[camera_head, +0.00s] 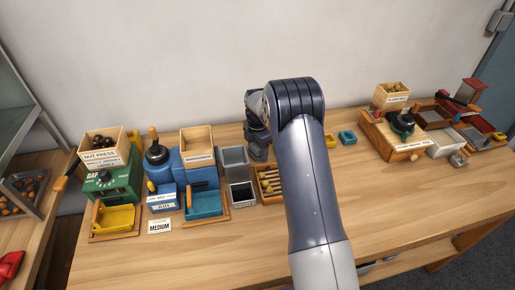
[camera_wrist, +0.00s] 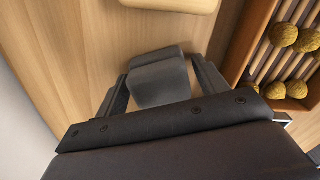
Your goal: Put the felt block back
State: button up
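The felt block (camera_wrist: 160,82) is a dark grey, soft-edged block in the wrist view. It sits between the two fingers of my gripper (camera_wrist: 158,66), with a fingertip close against each side. My gripper looks shut on it. Pale wood shows beyond the block; I cannot tell whether the block touches it. In the head view my gripper (camera_head: 258,150) is a dark shape low over the table, partly behind my arm. The block cannot be made out there.
Grey bins (camera_head: 235,160), a blue machine (camera_head: 165,178) and a green machine (camera_head: 115,182) stand left. Another wooden station (camera_head: 380,138) stands right.

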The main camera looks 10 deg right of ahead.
jog(key=shift+o, duration=0.7)
jog(key=shift+r, duration=0.1)
jog(key=shift+r, duration=0.2)
notch_tip(320, 180, up, 12)
jog(key=b, duration=0.1)
jog(key=shift+f, duration=0.15)
